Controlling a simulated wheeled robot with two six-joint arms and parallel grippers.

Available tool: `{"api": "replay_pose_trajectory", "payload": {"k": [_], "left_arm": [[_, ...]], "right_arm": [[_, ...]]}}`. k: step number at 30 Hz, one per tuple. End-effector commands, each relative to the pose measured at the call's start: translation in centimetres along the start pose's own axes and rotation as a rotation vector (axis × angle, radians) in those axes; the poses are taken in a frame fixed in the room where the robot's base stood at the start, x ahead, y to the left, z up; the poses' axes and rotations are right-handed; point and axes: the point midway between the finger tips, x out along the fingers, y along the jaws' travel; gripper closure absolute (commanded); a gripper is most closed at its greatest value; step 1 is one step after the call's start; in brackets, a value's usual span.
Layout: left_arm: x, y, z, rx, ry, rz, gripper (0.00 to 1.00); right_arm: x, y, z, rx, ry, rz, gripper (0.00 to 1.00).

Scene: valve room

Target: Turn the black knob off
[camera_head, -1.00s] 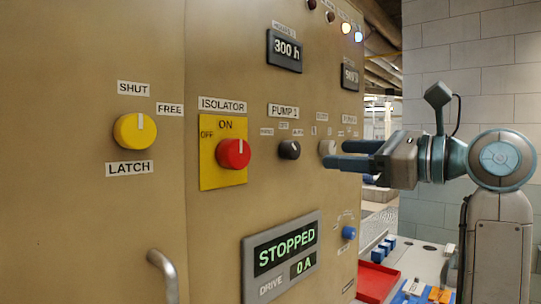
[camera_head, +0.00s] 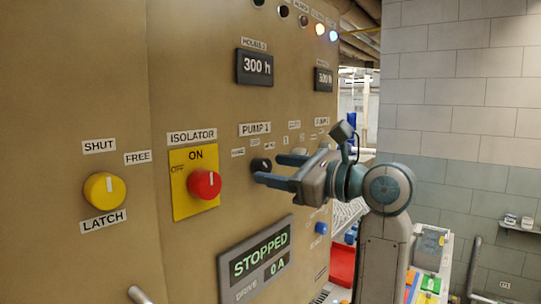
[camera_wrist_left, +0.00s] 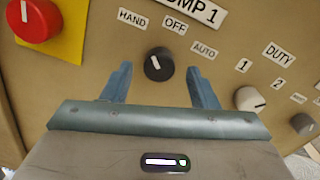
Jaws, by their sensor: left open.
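The black knob (camera_head: 260,164) sits on the tan panel below the PUMP 1 label and right of the red isolator knob. It also shows in the left wrist view (camera_wrist_left: 158,64), under the HAND, OFF and AUTO labels. Its white mark points upward, leaning toward HAND rather than OFF. My left gripper (camera_head: 268,169) is open in front of the knob. In the left wrist view its fingers (camera_wrist_left: 160,70) stand either side of the knob, with visible gaps. I cannot tell how far the fingertips are from the panel. My right gripper is not in view.
The red isolator knob (camera_head: 203,184) on its yellow plate is close to the left. A pale knob (camera_wrist_left: 250,99) and a grey knob (camera_wrist_left: 303,124) lie to the right. The STOPPED display (camera_head: 255,262), yellow knob (camera_head: 104,190) and blue knob (camera_head: 320,229) are on the same panel.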

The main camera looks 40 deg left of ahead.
Motion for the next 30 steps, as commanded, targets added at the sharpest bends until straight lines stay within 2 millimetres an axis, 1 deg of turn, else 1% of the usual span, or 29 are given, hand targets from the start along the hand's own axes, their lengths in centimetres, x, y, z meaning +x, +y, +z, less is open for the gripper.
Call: {"api": "replay_pose_trajectory", "payload": {"k": [1, 6, 17, 21, 24, 30], "left_arm": [[0.6, -0.1, 0.2, 0.001, -0.002, 0.003, 0.46], [1.7, 0.0, 0.1, 0.001, 0.000, 0.000, 0.46], [2.0, 0.0, -0.1, 0.002, 0.000, 0.000, 0.46], [2.0, 0.0, -0.1, 0.002, 0.000, 0.000, 0.73], [2.0, 0.0, 0.0, 0.001, 0.000, 0.000, 0.91], [2.0, 0.0, -0.1, 0.012, 0.000, -0.001, 0.91]], "right_arm": [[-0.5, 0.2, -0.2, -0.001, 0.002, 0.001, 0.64], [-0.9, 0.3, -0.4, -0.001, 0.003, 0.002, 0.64], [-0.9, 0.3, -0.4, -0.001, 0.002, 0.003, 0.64], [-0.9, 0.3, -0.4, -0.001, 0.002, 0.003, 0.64], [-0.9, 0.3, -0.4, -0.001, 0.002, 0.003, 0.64], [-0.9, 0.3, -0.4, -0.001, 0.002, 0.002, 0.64]]}}
